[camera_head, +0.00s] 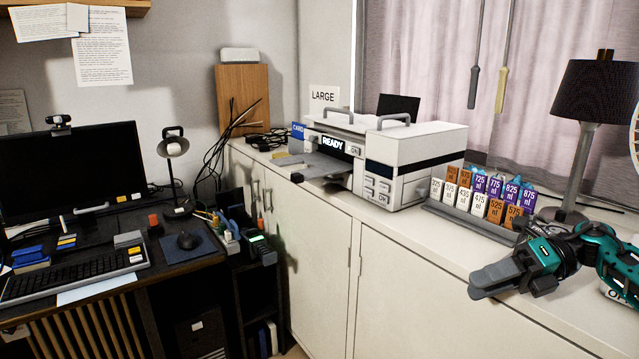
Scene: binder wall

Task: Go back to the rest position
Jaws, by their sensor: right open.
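My right gripper (492,277) reaches in from the right edge over the front part of the white cabinet top (420,238). Its teal and dark arm is bent behind it. The grey fingers point left and show mostly from the side, with nothing seen between them; the gripper is open. It is in front of a rack of upright labelled cartridges (490,200), apart from them as far as I can see. My left gripper is not in view.
A white machine with a READY display (332,143) stands on the cabinet left of the cartridges. A black-shaded lamp (597,92) stands behind my right arm. A desk with a monitor (70,170) and keyboard (75,275) is at left. The cabinet's front strip is clear.

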